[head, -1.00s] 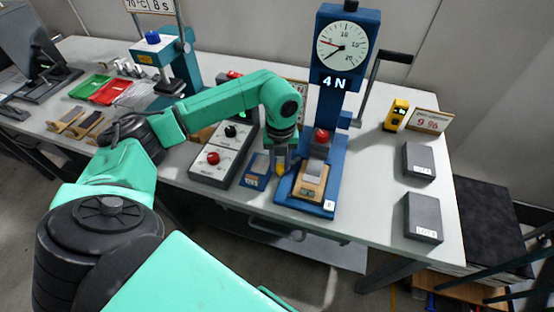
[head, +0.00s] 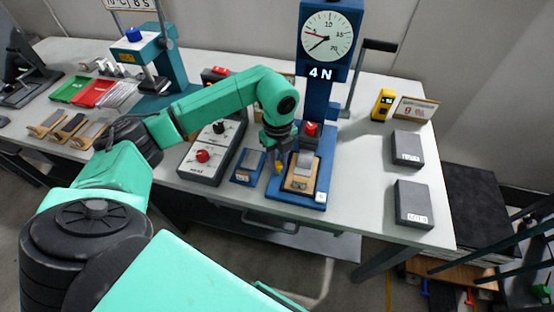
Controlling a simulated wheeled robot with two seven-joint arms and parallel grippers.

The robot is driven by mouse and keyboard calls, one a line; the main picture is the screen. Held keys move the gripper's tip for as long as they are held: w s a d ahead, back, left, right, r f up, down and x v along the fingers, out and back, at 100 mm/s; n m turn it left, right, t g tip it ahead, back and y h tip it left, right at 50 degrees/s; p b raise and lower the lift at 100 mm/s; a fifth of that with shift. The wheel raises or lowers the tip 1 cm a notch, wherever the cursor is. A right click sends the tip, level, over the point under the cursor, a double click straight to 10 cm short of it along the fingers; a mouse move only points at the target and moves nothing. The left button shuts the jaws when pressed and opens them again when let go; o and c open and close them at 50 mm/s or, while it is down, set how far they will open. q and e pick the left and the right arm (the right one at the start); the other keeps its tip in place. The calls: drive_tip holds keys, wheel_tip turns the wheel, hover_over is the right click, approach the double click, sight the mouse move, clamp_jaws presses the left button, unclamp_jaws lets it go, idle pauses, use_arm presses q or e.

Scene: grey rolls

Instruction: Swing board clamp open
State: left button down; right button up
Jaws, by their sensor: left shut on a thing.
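The blue test stand (head: 318,90) has a round dial and a "4 N" readout. On its base lies a tan board (head: 301,175) with a grey strip on top. A red knob (head: 311,129) sits on a dark part above the board's far end. My left gripper (head: 278,166) points down at the left edge of the board. It is shut on a small part there, apparently the board clamp, which the fingers mostly hide. Whether the clamp stands open or shut cannot be told. My right gripper is not in view.
A small blue block (head: 248,167) and a grey control box (head: 214,150) with knobs stand close to the left. A crank handle (head: 378,46) sticks out right of the stand. Two dark grey boxes (head: 413,204) lie at the right, with clear table between.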

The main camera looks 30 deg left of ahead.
use_arm(q)
drive_tip(key=shift+w+r, duration=0.1)
drive_tip(key=c, duration=0.6)
unclamp_jaws()
drive_tip(key=shift+d, duration=0.1)
wheel_tip(320, 180, up, 14)
drive_tip(key=shift+r, duration=0.25)
